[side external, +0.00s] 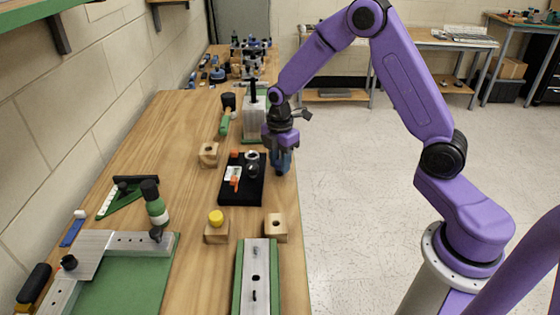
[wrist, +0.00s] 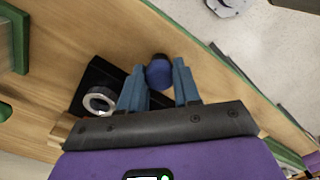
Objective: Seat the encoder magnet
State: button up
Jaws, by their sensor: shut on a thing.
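My gripper (side external: 281,163) is over the right edge of the wooden bench, just right of a black tray. In the wrist view, its two blue fingers (wrist: 159,82) are closed around a dark blue round piece (wrist: 158,71). I cannot tell for sure whether this piece is the encoder magnet. In the side view it shows only as a dark spot under the fingers. The black tray (side external: 240,193) holds a pale ring, a dark round part, a white label and orange bits. The ring also shows in the wrist view (wrist: 88,103), left of my fingers.
Wooden blocks (side external: 276,230) stand around the tray, one with a yellow knob (side external: 216,217). A metal rail with green sides (side external: 257,285) lies at the front. Bare bench lies left of the tray.

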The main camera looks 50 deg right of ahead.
jog(key=shift+r, duration=2.95)
jog(key=w+a+r, duration=0.3)
jog(key=w+r, duration=0.2)
jog(key=w, duration=0.3)
jog(key=shift+w+d+f, duration=0.1)
jog(key=shift+f, duration=1.35)
jog(key=shift+w+d+f, duration=0.1)
jog(key=shift+f, duration=1.35)
jog(key=shift+f, duration=1.3)
jog(key=o, duration=0.7)
jog(key=shift+o, duration=0.2)
jog(key=shift+r, duration=0.1)
